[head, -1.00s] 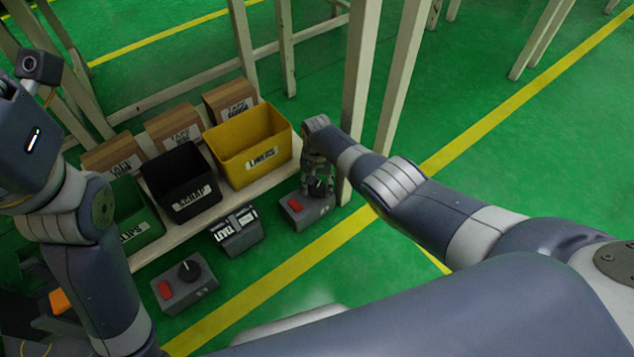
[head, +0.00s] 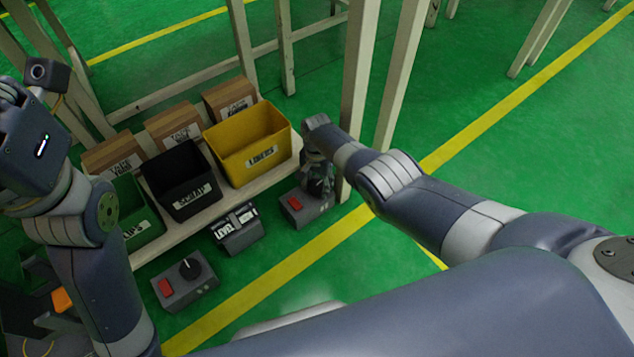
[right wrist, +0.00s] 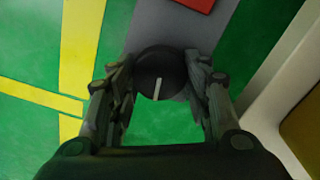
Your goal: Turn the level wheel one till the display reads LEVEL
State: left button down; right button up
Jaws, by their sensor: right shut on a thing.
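My right gripper (head: 318,182) reaches down over the grey box (head: 296,212) at the right. In the right wrist view, the two fingers of the gripper (right wrist: 160,78) are shut on a round black wheel (right wrist: 158,66) with a white pointer line, one finger on each side. The pointer points toward the bottom of that view. The dark display (head: 237,229) stands left of that box and shows LEVEL in white letters. A second grey box (head: 186,290) with a black wheel (head: 190,268) stands nearer. My left fingers are outside the frame; my left wrist shows at the left edge.
A yellow bin (head: 247,158), a black bin (head: 184,190) and a green bin (head: 139,228) stand on a low pale shelf, with cardboard boxes behind. A pale table leg (head: 358,90) stands close to my right gripper. Red buttons (head: 295,202) sit on both grey boxes.

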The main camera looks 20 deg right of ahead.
aim_at(317, 184)
jog(key=o, duration=1.1)
jog(key=shift+c, duration=0.2)
jog(key=shift+w+r, duration=0.1)
jog(key=shift+r, duration=0.65)
notch_tip(317, 184, up, 10)
jog(key=shift+r, duration=0.2)
